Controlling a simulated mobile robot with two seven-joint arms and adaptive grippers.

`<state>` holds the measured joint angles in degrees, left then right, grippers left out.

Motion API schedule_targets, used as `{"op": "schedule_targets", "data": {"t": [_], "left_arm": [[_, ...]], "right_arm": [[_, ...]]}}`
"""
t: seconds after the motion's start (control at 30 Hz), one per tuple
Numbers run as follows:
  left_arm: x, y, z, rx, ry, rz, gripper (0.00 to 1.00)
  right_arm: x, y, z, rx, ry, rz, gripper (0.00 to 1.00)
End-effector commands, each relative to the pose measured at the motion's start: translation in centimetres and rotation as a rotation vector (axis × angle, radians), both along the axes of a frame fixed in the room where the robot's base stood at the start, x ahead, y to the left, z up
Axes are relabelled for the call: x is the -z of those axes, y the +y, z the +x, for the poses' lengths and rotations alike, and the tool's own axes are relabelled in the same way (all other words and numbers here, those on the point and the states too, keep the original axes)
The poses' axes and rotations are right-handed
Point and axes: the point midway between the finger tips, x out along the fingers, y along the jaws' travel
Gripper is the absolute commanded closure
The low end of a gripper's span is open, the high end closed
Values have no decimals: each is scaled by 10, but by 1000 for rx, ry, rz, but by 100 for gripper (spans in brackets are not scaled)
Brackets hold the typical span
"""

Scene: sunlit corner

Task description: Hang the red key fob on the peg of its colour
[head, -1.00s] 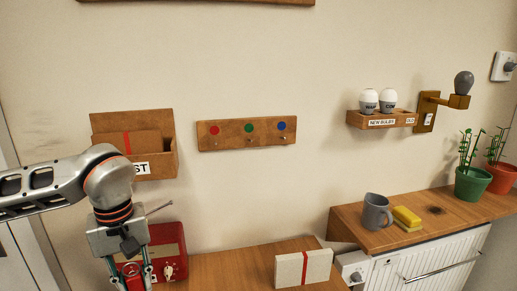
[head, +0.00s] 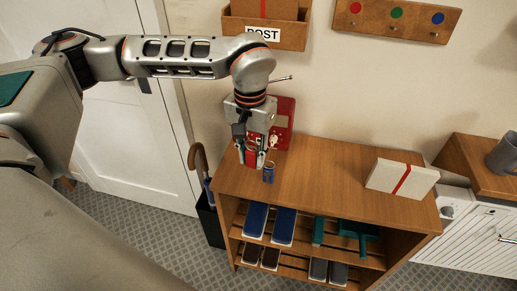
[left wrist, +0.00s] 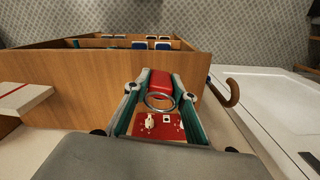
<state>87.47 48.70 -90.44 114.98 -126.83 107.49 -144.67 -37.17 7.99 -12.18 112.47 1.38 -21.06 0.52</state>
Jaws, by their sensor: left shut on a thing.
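My left gripper (head: 254,160) is low over the left end of the wooden shelf top. It is shut on the red key fob (left wrist: 160,82), whose metal ring (left wrist: 160,101) shows between the fingers in the left wrist view. In the head view the red fob (head: 251,157) is partly hidden by the fingers. A blue fob (head: 269,174) is just right of the gripper. The wooden peg board (head: 398,20) is on the wall at upper right, with red (head: 355,7), green and blue dots above its pegs. The pegs look bare. My right gripper is out of view.
A red box (head: 284,115) stands behind the gripper. A white parcel with a red band (head: 402,178) lies right on the shelf top (head: 320,170). The wooden post holder (head: 266,35) is on the wall above. An umbrella stand (head: 208,220) is left of the shelf.

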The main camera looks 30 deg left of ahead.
Motion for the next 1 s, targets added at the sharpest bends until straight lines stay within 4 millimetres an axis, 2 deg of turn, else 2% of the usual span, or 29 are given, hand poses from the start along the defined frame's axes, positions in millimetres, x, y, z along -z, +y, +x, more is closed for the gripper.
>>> {"op": "schedule_targets", "data": {"t": [0.17, 1.0], "left_arm": [[-7, 6, 5, -248, -4, 2, 95], [-50, 41, 27, -1981, -14, 2, 95]], "right_arm": [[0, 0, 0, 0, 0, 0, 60], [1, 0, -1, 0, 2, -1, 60]]}}
